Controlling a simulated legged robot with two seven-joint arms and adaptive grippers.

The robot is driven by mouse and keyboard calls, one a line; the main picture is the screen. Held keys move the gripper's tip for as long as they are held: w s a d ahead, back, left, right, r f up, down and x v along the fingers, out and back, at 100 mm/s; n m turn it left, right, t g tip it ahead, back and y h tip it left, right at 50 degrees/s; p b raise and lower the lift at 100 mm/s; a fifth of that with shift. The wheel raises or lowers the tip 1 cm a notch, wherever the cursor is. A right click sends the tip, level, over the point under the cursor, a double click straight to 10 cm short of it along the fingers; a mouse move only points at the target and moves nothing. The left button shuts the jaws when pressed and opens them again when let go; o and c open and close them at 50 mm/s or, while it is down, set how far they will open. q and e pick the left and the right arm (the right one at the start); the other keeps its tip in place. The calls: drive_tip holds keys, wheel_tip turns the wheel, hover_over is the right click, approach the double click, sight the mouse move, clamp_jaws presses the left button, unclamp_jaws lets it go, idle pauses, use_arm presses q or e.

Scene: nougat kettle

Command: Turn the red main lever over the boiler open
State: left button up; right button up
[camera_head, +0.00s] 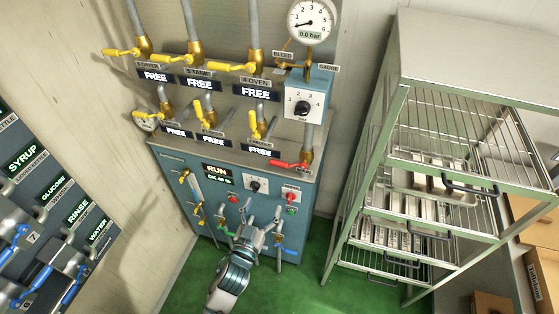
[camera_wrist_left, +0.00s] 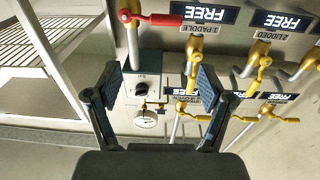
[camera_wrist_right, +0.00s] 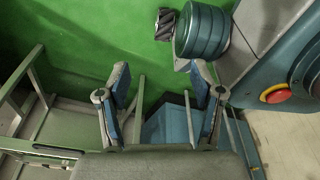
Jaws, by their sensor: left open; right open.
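The red lever (camera_head: 290,164) sits on a brass valve at the lower right of the boiler's top edge in the head view. It lies roughly level, across the upright pipe, pointing left. In the left wrist view, which is upside down, the red lever (camera_wrist_left: 152,18) shows at the top, beyond the fingers. My left gripper (camera_head: 262,213) is open and empty, in front of the boiler (camera_head: 290,189) and below the lever, apart from it. Its fingers also show in the left wrist view (camera_wrist_left: 158,85). My right gripper (camera_wrist_right: 161,85) is open and empty over the floor; the head view does not show it.
Several yellow-handled valves (camera_head: 236,67) with FREE signs cover the panel. A pressure gauge (camera_head: 310,20) reads 0.0 bar. A metal rack (camera_head: 398,95) with trays stands close on the right. A blue-levered panel (camera_head: 40,215) is on the left. Green floor (camera_head: 310,285) is open in front.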

sight(279, 162)
use_arm(q)
drive_tip(key=shift+y, duration=0.4)
drive_tip(key=x, duration=0.6)
drive_tip(key=p+x, duration=0.1)
drive_tip(key=x, duration=1)
drive_tip(key=shift+w+f+p, duration=0.3)
drive_tip(key=shift+w+p, duration=0.05)
drive_tip(key=shift+w, duration=0.05)
use_arm(e)
drive_tip(key=shift+g, duration=0.7)
drive_tip(key=s, duration=0.1)
drive_tip(key=s+r, duration=0.1)
drive_tip(key=s, duration=0.1)
drive_tip(key=s+d, duration=0.1)
drive_tip(key=shift+s+r, duration=0.35)
use_arm(q)
drive_tip(key=shift+a, duration=0.1)
clamp_jaws()
use_arm(e)
drive_tip(key=shift+s, duration=0.1)
